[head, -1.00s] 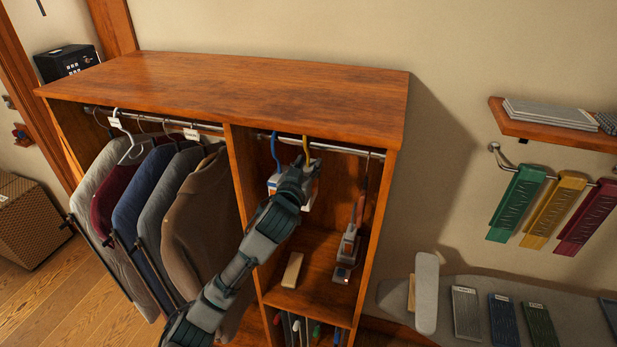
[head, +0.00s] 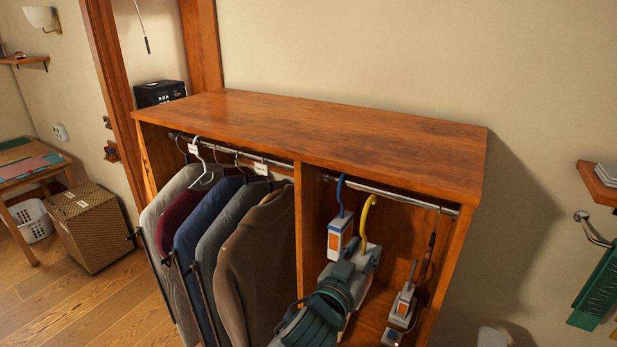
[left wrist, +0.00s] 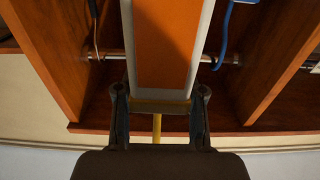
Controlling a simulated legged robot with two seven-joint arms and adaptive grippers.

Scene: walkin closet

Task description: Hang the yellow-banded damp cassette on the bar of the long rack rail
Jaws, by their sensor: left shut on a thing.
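The yellow-banded cassette is white with an orange panel (left wrist: 168,40) and a yellow band. In the head view its yellow hook (head: 366,215) points up, its top near the right bay's rail (head: 408,195). I cannot tell whether the hook touches that rail. My left gripper (head: 352,268) is shut on the cassette, which it partly hides; its fingers (left wrist: 160,103) show on both sides of it in the left wrist view. The left bay's rail (head: 225,150) holds several jackets. My right gripper is not in view.
A blue-hooked cassette (head: 340,230) hangs just left of the held one. Another cassette (head: 403,305) hangs at right on a dark strap. A wooden divider (head: 312,215) separates the bays. Jackets (head: 255,260) crowd the left bay.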

